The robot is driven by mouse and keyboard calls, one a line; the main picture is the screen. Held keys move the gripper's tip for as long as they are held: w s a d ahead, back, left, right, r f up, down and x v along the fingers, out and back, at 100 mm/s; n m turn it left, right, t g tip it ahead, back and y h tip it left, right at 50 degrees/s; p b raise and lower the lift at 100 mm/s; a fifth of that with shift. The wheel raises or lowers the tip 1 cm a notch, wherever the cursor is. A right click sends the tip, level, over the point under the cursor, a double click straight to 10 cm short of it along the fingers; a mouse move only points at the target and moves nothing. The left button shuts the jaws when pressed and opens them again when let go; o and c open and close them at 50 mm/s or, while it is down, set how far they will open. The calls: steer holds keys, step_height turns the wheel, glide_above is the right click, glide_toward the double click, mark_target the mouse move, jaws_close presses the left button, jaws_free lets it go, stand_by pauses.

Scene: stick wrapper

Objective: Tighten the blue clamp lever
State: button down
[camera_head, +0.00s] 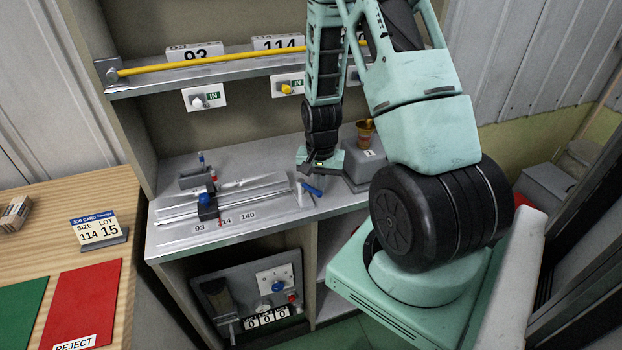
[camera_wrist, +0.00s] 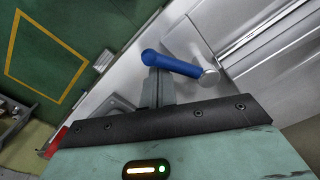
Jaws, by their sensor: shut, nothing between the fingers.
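The blue clamp lever (camera_head: 313,190) is at the right end of the metal bench, by the front edge. In the wrist view the blue lever (camera_wrist: 175,64) runs from a round silver pivot on the right to a free end on the left.
A slide fixture (camera_head: 208,207) with a blue knob and size marks lies left on the bench. A grey block (camera_head: 362,165) with a brass cup stands close right of my gripper. A panel (camera_head: 252,290) with a counter is below. A job card (camera_head: 99,229) stands on the wooden table.

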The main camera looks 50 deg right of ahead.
steer(key=shift+a, duration=0.1)
stand_by(0.3)
steer(key=shift+s+a, duration=0.15)
steer(key=shift+a, duration=0.75)
step_height(320, 180, up, 7)
steer(key=p, duration=0.6)
stand_by(0.4)
stand_by(0.5)
